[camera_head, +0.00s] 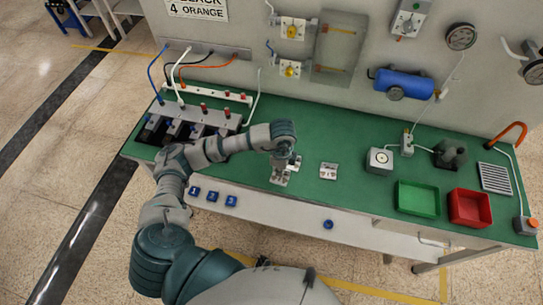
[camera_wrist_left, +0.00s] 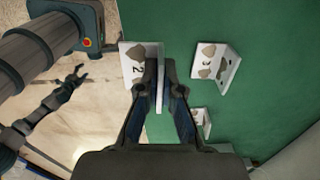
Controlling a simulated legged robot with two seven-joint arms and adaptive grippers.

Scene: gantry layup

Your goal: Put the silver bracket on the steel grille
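My left gripper (camera_head: 287,161) is over the bench, its fingers pointing down at a silver bracket (camera_head: 279,178). In the left wrist view, the fingers (camera_wrist_left: 160,72) close in on both sides of the upright plate of this bracket, marked 2 (camera_wrist_left: 136,60). The bracket's base looks to rest on the green bench top. Two similar brackets stand near it, one upper right (camera_wrist_left: 214,62) and one lower right (camera_wrist_left: 201,122). One also shows in the head view (camera_head: 328,171). The steel grille (camera_head: 495,178) lies at the bench's right end. My right gripper (camera_wrist_left: 74,81) hangs empty, fingers apart.
A green tray (camera_head: 417,213) and a red tray (camera_head: 470,222) stand left of the grille. A white-topped dial box (camera_head: 380,160) and a dark fixture (camera_head: 450,154) stand behind. A hose (camera_head: 505,132) arches near the grille.

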